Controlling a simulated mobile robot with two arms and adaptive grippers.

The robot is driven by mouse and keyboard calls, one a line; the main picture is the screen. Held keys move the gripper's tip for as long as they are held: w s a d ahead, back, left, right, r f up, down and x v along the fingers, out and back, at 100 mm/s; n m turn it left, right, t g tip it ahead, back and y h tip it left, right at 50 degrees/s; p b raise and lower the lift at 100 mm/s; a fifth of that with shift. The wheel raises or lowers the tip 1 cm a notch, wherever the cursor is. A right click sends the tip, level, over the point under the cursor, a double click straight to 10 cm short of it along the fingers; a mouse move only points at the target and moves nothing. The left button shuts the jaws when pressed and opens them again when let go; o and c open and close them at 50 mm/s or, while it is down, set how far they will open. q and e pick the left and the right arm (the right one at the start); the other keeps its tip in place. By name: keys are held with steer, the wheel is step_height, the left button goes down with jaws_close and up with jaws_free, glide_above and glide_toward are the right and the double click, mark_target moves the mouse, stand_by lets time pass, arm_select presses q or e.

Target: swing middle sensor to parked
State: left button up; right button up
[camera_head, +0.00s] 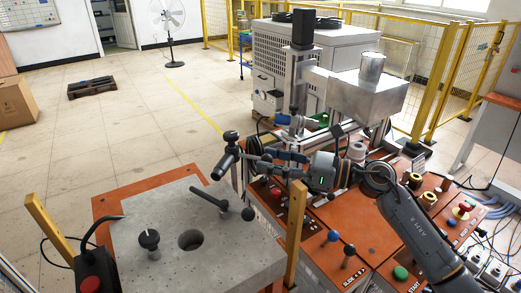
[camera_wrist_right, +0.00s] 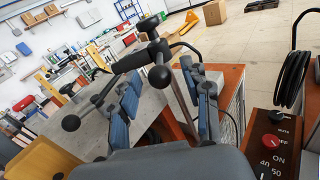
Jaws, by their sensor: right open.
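Black rod-shaped sensors with ball ends stand at the grey stone block (camera_head: 205,262). One sensor (camera_head: 226,160) sits on a post at the block's far right corner, closest to my right gripper. Another rod (camera_head: 222,202) lies slanted above the block, with a ball at its right end. Which one is the middle sensor I cannot tell for certain. My right gripper (camera_head: 259,162) is open, its fingers pointing left toward the post. In the right wrist view the post (camera_wrist_right: 181,105) stands between the blue-padded fingers (camera_wrist_right: 165,98), and the sensor (camera_wrist_right: 130,62) is beyond them; contact is unclear. My left gripper is not in view.
A round hole (camera_head: 191,240) and a black knob (camera_head: 148,239) are on the block. Yellow posts (camera_head: 295,232) flank it. The orange control panel (camera_head: 335,225) with levers and buttons lies below my right arm. A machine head (camera_head: 350,92) stands behind.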

mark_target(260, 158)
steer(key=shift+p+x, duration=0.3)
steer(key=shift+x, duration=1.2)
steer(key=shift+c, duration=0.2)
jaws_close()
